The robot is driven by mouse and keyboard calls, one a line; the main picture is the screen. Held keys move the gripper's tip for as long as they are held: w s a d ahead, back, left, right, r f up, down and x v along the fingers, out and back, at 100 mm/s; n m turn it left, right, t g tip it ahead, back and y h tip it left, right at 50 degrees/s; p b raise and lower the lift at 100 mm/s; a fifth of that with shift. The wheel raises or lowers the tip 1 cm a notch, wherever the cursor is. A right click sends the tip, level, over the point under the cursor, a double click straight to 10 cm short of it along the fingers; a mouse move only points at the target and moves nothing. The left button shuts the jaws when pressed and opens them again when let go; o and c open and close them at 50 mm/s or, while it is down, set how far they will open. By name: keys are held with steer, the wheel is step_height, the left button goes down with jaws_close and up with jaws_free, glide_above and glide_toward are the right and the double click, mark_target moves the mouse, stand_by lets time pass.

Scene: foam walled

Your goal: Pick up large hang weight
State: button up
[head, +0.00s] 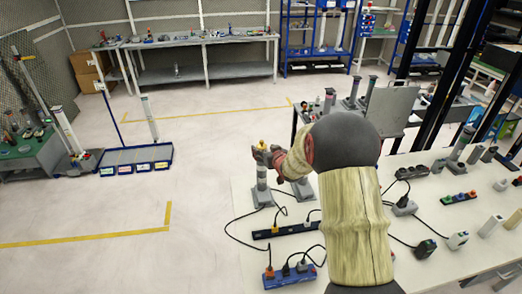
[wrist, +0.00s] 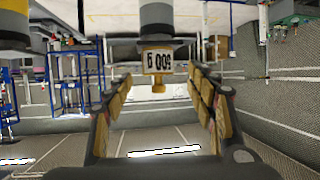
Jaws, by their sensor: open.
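The large hang weight (wrist: 157,15) is a grey cylinder with a white label reading 500 g and a gold knob. It appears upside down in the wrist view, with the knob towards my palm. My gripper (wrist: 156,82) is open, with one padded finger on each side of the label and knob. A gap shows on both sides, so the fingers do not appear to touch it. In the head view my gripper (head: 266,154) is at the left edge of the white table, at a gold-topped grey piece (head: 262,180). My arm hides part of this area.
A power strip (head: 286,230) and a blue socket block (head: 290,277) with cables lie on the white table (head: 258,246). A second grey cylinder (head: 302,189) stands close to the right of my gripper. More weights and sockets stand at right.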

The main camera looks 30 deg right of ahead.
mark_target(262, 146)
steer(key=x, duration=0.5)
steer(key=shift+d+r, duration=0.1)
steer(key=shift+d, duration=0.1)
steer(key=c, duration=0.3)
steer(key=c, duration=1.2)
jaws_close()
steer(key=shift+r, duration=0.1)
